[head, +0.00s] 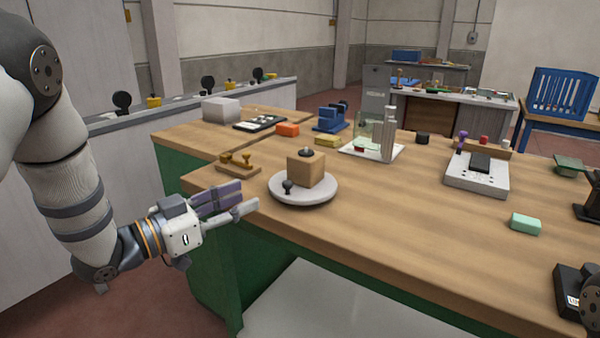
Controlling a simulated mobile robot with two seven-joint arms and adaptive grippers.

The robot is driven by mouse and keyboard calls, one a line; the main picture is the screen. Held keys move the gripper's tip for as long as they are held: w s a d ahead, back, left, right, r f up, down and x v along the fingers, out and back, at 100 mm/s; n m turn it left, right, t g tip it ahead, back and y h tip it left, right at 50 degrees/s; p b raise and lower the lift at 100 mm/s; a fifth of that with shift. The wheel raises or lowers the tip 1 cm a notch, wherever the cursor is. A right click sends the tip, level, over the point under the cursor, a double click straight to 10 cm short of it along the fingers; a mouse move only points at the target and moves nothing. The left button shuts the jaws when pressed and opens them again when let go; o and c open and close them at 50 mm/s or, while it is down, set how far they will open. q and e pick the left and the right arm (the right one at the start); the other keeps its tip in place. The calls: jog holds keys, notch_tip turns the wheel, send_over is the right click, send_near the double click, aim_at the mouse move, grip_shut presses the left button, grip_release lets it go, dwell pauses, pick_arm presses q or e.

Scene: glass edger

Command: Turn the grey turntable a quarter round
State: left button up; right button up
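The grey turntable (318,197) is a pale round disc on the near left part of the wooden workbench. A black knob (288,187) stands up from its front left side. A brown block (305,170) with a dark round piece (305,153) on top sits on the disc. My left gripper (248,197) is just left of the turntable, at the bench's left edge. Its fingers point right toward the disc, spread apart, with nothing seen between them. They look apart from the disc and the knob.
A wooden stamp holder (238,169) lies behind the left gripper. An orange block (287,129), a yellow block (328,141) and a blue vise (331,118) stand farther back. A white device (478,179) and a mint block (525,223) are right.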

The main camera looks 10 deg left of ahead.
aim_at(283, 184)
pick_arm(q)
jog(key=b+x, duration=0.1)
jog(key=x, duration=0.9)
jog(key=shift+d+f, duration=0.15)
jog(key=shift+d, duration=0.25)
jog(key=shift+w+d, duration=0.2)
jog(key=shift+w, duration=0.25)
pick_arm(e)
jog(key=shift+s+d+f+g, duration=0.15)
jog(key=shift+s+f+g, duration=0.15)
jog(key=shift+s+f, duration=0.6)
jog(key=shift+s+r, duration=0.1)
pick_arm(q)
grip_shut()
